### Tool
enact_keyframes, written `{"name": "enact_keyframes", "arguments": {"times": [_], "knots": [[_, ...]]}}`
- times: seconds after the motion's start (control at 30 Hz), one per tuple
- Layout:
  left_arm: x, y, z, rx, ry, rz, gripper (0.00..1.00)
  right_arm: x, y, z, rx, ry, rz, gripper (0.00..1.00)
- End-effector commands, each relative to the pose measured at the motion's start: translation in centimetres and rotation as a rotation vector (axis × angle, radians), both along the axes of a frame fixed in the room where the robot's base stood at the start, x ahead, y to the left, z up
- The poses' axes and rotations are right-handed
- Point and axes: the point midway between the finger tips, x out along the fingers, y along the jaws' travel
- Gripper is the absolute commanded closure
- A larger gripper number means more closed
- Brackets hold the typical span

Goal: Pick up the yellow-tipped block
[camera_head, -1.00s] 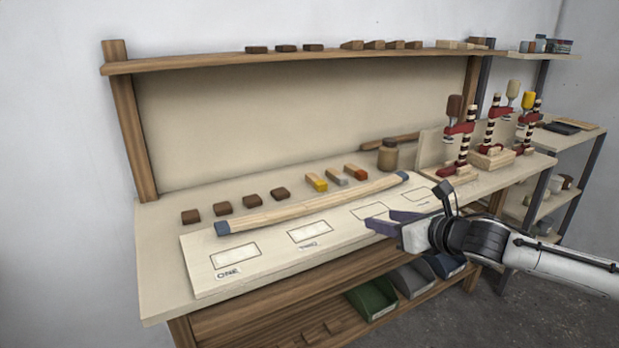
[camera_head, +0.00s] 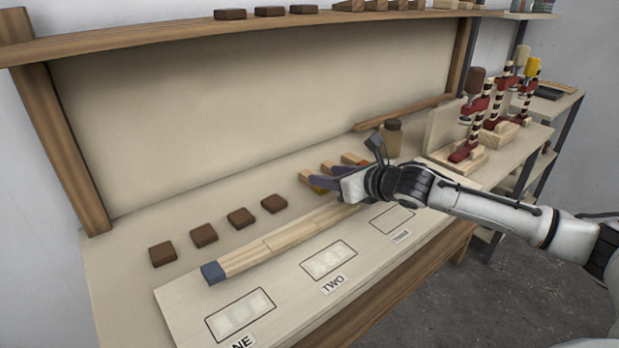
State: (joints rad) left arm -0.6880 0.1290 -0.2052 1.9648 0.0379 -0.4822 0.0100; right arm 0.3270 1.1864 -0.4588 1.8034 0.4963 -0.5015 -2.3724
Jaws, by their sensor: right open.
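The yellow-tipped block (camera_head: 306,176) lies on the workbench behind the long wooden strip (camera_head: 270,246). My left gripper is not in view.
Two other tipped blocks, a middle one (camera_head: 328,166) and a right one (camera_head: 353,158), lie close by. Several dark brown blocks (camera_head: 239,217) sit to the left. A brown jar (camera_head: 391,138) and red clamps (camera_head: 468,140) stand to the right. A shelf (camera_head: 200,37) runs above.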

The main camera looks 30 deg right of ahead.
Motion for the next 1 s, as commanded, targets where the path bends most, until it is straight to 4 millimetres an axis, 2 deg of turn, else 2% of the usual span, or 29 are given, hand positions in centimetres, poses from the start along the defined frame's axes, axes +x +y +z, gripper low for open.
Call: {"name": "enact_keyframes", "arguments": {"times": [0.03, 0.17, 0.33, 0.6, 0.93, 1.0], "knots": [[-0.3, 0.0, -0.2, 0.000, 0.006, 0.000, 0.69, 0.8, 0.0, -0.2, 0.005, -0.003, -0.004, 0.55], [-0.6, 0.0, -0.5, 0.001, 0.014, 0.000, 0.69, 1.9, 0.0, -0.7, 0.002, -0.001, -0.002, 0.55], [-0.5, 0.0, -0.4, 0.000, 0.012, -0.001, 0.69, 2.9, 0.3, -1.2, 0.004, -0.001, -0.002, 0.55], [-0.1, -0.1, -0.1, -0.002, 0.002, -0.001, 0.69, 6.2, 0.7, -2.5, 0.002, -0.001, -0.002, 0.55], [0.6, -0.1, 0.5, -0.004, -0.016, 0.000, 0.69, 6.8, 0.7, -2.8, -0.001, 0.000, 0.000, 0.55], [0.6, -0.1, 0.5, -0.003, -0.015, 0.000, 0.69, 6.8, 0.7, -2.8, -0.002, 0.000, 0.000, 0.65]]}}
